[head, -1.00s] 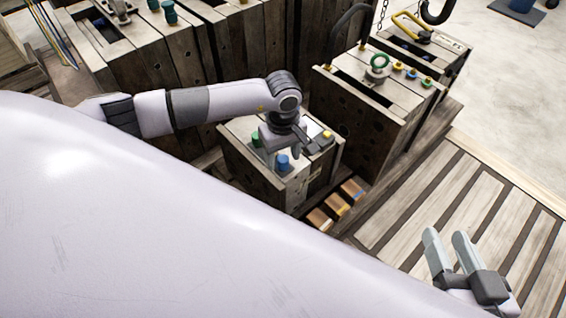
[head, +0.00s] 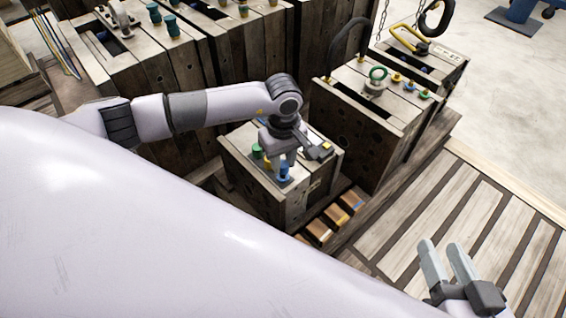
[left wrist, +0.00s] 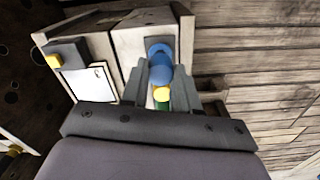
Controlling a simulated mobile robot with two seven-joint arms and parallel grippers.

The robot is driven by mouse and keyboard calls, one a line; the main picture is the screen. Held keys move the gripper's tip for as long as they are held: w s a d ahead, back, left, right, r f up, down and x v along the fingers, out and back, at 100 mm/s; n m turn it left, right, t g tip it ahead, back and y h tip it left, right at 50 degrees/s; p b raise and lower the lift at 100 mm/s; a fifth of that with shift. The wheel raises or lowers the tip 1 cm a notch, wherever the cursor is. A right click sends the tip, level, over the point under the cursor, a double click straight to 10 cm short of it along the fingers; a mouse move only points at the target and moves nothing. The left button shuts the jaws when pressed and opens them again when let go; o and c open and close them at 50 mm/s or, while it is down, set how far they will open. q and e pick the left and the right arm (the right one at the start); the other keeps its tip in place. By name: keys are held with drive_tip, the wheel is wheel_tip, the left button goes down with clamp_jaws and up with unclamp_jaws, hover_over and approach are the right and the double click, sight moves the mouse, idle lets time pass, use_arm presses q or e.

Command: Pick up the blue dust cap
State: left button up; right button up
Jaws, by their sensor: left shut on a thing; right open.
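The blue dust cap (head: 284,172) stands on top of the small mould block (head: 295,203) in the middle of the head view. My left gripper (head: 282,163) points down over the block, its fingers shut on the cap. In the left wrist view the cap (left wrist: 160,75) is between the two fingers of the left gripper (left wrist: 161,80). The cap appears still at the block's top; any gap beneath it cannot be told. My right gripper (head: 446,262) is open and empty at lower right, over the slatted floor.
A green cap (head: 257,151) and a yellow cap (head: 267,162) stand close beside the left gripper on the same block. Taller mould blocks (head: 362,117) stand behind and right. Several wooden pieces (head: 337,215) lie in front. The pallet slats (head: 430,200) at right are clear.

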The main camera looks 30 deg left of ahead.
use_arm(q)
wheel_tip(320, 180, up, 9)
drive_tip(key=p, duration=0.3)
wheel_tip(320, 180, up, 8)
drive_tip(key=f+p, duration=0.1)
drive_tip(key=p, duration=0.1)
hover_over(283, 163)
drive_tip(key=shift+s+r, duration=0.1)
drive_tip(key=shift+r, duration=0.65)
use_arm(e)
drive_tip(key=shift+w+a+r+m+g, duration=0.15)
drive_tip(key=shift+a+r+m+g, duration=0.2)
drive_tip(key=shift+g, duration=0.35)
